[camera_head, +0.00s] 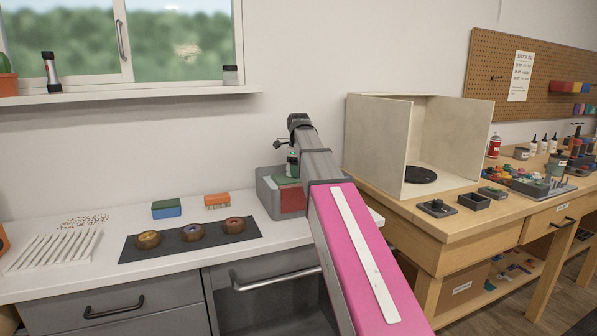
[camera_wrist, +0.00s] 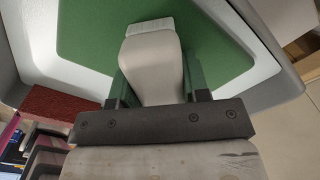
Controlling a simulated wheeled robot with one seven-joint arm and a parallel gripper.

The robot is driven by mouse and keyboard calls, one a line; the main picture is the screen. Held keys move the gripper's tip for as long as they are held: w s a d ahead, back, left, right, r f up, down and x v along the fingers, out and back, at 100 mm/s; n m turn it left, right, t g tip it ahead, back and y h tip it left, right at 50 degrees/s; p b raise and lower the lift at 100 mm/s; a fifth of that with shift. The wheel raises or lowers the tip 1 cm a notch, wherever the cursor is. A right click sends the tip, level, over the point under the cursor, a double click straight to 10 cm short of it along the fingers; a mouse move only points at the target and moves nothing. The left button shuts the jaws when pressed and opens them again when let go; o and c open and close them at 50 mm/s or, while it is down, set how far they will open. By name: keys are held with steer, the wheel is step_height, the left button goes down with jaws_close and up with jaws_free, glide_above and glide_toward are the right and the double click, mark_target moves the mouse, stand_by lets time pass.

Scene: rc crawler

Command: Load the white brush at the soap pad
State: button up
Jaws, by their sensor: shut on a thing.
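In the wrist view, my gripper (camera_wrist: 158,85) is shut on the pale handle of the white brush (camera_wrist: 152,60). The brush's white bristle end (camera_wrist: 149,27) points away from the gripper, over a green pad (camera_wrist: 82,35). I cannot tell whether the bristles touch the pad. The green pad lies inside a grey tub; a rough red block (camera_wrist: 55,104) shows at the left. No label tells which of these is the soap pad. In the head view, my arm reaches over the grey tub (camera_head: 268,199) and hides part of it; the brush is not clear there.
Left of the tub, a dark mat (camera_head: 190,253) holds three round brown pieces. Two sponge-like blocks, a blue-green one (camera_head: 166,209) and an orange one (camera_head: 217,201), lie behind it. A white ribbed rack (camera_head: 55,250) lies at the far left. An open pale booth (camera_head: 380,145) stands right.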

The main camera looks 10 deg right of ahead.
steer(key=shift+r, duration=3.5)
